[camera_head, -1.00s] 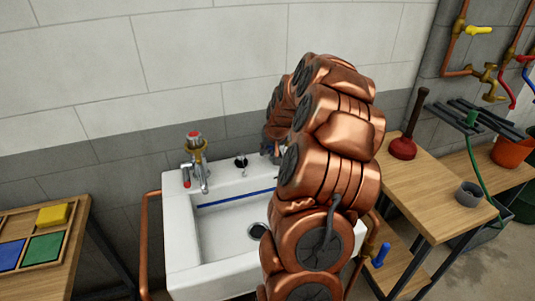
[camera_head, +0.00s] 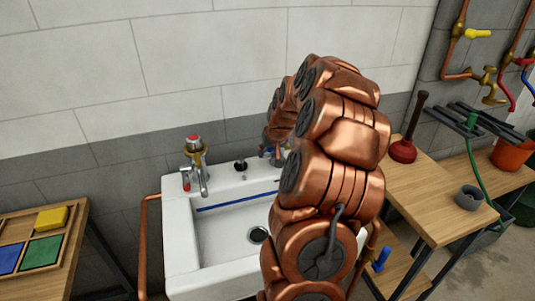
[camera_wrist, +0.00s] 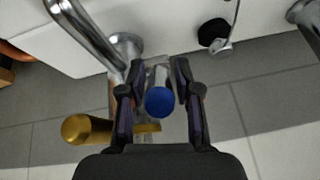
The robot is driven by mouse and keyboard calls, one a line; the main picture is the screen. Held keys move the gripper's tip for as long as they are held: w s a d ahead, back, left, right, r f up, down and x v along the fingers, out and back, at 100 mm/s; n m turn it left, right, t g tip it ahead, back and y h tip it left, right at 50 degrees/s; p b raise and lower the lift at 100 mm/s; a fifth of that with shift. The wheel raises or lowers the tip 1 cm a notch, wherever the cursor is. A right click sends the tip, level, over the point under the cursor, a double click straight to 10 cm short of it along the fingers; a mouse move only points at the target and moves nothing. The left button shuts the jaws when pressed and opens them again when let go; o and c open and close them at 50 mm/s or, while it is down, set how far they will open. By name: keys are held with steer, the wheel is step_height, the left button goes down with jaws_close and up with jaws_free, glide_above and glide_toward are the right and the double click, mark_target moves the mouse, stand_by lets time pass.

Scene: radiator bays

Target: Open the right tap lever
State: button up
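The right tap is mostly hidden behind my arm in the head view; a part of its metal (camera_head: 277,157) shows beside the arm. In the wrist view its lever ends in a round blue tip (camera_wrist: 160,102), and its curved chrome spout (camera_wrist: 88,35) runs to the upper left. My gripper (camera_wrist: 158,70) has one dark finger on each side of the blue-tipped lever. The fingers are apart, with narrow gaps visible beside the lever; contact is not clear. The fingers are hidden in the head view.
A left tap (camera_head: 196,165) with a red lever stands on the white sink (camera_head: 185,250). A black plug (camera_wrist: 212,33) lies near the right tap. A wooden table (camera_head: 440,200) with a red plunger (camera_head: 403,150) stands right. A block tray (camera_head: 75,235) is left.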

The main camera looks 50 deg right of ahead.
steer(key=v, duration=1.1)
steer(key=shift+a, duration=0.1)
